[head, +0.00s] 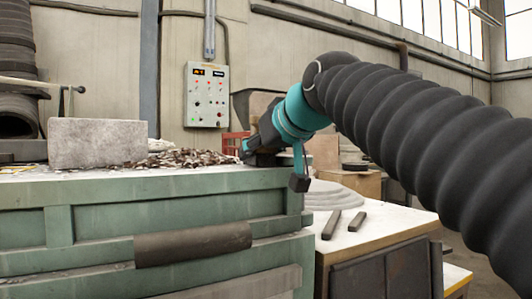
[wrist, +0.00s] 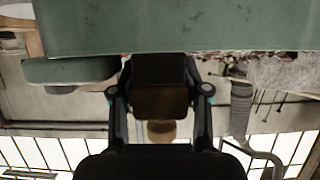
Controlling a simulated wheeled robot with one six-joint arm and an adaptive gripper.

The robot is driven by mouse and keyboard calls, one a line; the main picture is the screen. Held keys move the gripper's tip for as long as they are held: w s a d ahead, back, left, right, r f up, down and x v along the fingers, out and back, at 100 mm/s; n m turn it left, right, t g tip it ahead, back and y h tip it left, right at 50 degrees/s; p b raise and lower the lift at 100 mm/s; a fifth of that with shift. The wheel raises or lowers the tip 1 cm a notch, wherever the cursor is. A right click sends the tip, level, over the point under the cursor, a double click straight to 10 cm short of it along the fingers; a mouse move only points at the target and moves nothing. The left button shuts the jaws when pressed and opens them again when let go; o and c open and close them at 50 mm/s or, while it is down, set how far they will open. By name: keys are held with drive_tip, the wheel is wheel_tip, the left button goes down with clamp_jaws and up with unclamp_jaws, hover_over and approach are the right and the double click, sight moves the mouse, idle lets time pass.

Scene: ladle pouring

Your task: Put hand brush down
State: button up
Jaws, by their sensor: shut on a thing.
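My gripper (head: 255,148) is at the right end of the green bench top (head: 205,177) in the head view. In the wrist view my gripper (wrist: 160,82) is shut on the hand brush (wrist: 160,102), a dark block with a brown face between the two fingers. A rounded brown part shows below it and may be its handle. In the head view the brush is small and dark, largely hidden by the gripper, close to the bench surface. I cannot tell whether it touches the bench.
A grey stone block (head: 97,143) and a heap of metal scraps (head: 190,158) lie on the bench left of my gripper. A lower table (head: 375,226) with two dark bars stands at right. A control box (head: 207,95) hangs on the wall behind.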

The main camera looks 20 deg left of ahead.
drive_tip(key=shift+f, duration=0.1)
drive_tip(key=o, duration=1.2)
drive_tip(key=shift+r, duration=0.2)
drive_tip(key=v, duration=1.2)
drive_tip(key=shift+f, duration=0.15)
drive_tip(key=shift+d, duration=0.1)
